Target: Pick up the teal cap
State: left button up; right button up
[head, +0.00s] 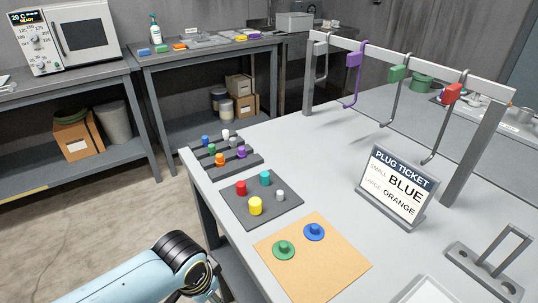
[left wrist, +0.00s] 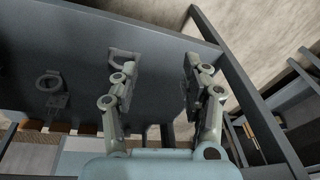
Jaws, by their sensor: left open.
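The teal cap (head: 265,178) stands upright on a dark grey mat (head: 240,204) on the near left part of the table. A red cap (head: 241,188), a yellow cap (head: 255,206) and a small grey cap (head: 280,196) stand around it, apart from it. My left arm enters the head view at the lower left, short of the table; its fingers do not show there. In the left wrist view my left gripper (left wrist: 157,78) is open with nothing between its fingers. No cap shows in that view. My right gripper is in neither view.
A stepped rack (head: 222,158) of small coloured plugs stands behind the mat. A tan board (head: 312,265) with green and blue plugs lies in front. The plug ticket sign (head: 396,188) and a hook rail (head: 410,64) stand to the right. The table's middle is clear.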

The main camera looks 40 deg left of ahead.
pick_arm(q)
jog(key=w+d+r+p, duration=0.1)
jog(key=w+r+p, duration=0.25)
jog(key=r, duration=1.55)
jog(key=shift+m+g, duration=0.4)
jog(key=shift+m, duration=0.5)
jog(key=w+r, duration=0.1)
jog(key=w, duration=0.2)
jog(key=w+r+p, duration=0.1)
jog(key=w, duration=0.2)
jog(key=w+r, duration=0.1)
jog(key=w, duration=0.1)
jog(key=shift+w+a+r, duration=0.2)
jog(key=shift+w+a, duration=0.15)
jog(key=shift+w, duration=0.05)
jog(key=w+r+m+g+p, duration=0.1)
jog(key=w+r, duration=0.6)
jog(key=w, duration=0.2)
send_over(263, 174)
jog(key=shift+h, duration=0.4)
notch_tip(263, 174, down, 5)
jog(key=shift+s+d+p, duration=0.15)
jog(key=shift+p, duration=0.15)
jog(key=f, duration=0.5)
jog(key=shift+w+a+f, duration=0.2)
jog(key=shift+w+f, duration=0.1)
jog(key=shift+f, duration=0.1)
jog(key=shift+c, duration=0.3)
jog(key=c, duration=0.7)
